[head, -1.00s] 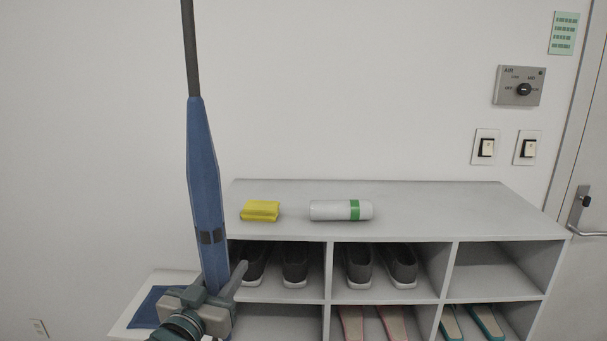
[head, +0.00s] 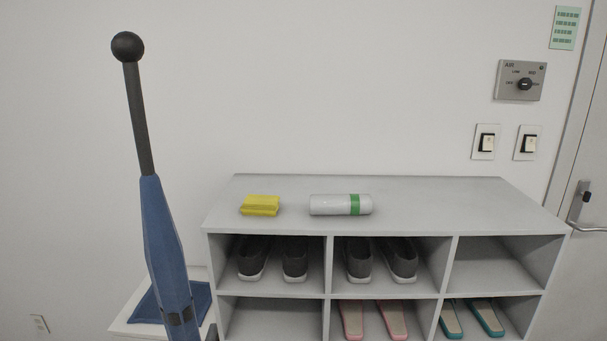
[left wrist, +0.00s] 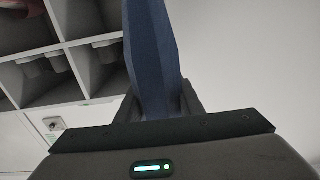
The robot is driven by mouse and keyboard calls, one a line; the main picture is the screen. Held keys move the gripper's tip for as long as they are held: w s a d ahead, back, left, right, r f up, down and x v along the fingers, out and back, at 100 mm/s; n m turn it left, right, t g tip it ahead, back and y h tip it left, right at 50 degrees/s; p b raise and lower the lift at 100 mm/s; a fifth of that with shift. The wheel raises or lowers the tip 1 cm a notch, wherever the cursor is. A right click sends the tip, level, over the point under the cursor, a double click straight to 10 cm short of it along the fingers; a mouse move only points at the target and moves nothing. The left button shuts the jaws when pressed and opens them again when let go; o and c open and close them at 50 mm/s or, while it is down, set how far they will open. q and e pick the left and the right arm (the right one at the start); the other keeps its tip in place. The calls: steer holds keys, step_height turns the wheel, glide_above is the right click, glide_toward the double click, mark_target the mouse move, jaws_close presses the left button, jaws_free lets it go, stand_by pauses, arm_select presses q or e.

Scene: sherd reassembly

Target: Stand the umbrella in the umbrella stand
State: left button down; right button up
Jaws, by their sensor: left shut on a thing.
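The blue umbrella (head: 165,240) stands nearly upright at the left in the head view, its top leaning a little left. It has a dark grey shaft (head: 138,115) with a round dark knob (head: 127,46) on top. Its lower end is below the picture. In the left wrist view the umbrella (left wrist: 148,50) runs up between the fingers of my left gripper (left wrist: 158,108), which is shut on it. My right gripper is not in view. I see no umbrella stand in these frames.
A grey shoe shelf (head: 420,205) holds dark shoes (head: 295,258), pink slippers (head: 352,320) and teal slippers (head: 487,317). On top lie a yellow folded cloth (head: 260,205) and a white bottle (head: 330,204). A blue mat (head: 200,295) lies on a low white surface behind the umbrella.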

arm_select(q)
steer(key=s+f, duration=0.3)
steer(key=s, duration=0.6)
steer(key=shift+s+f, duration=0.2)
steer(key=shift+s, duration=0.1)
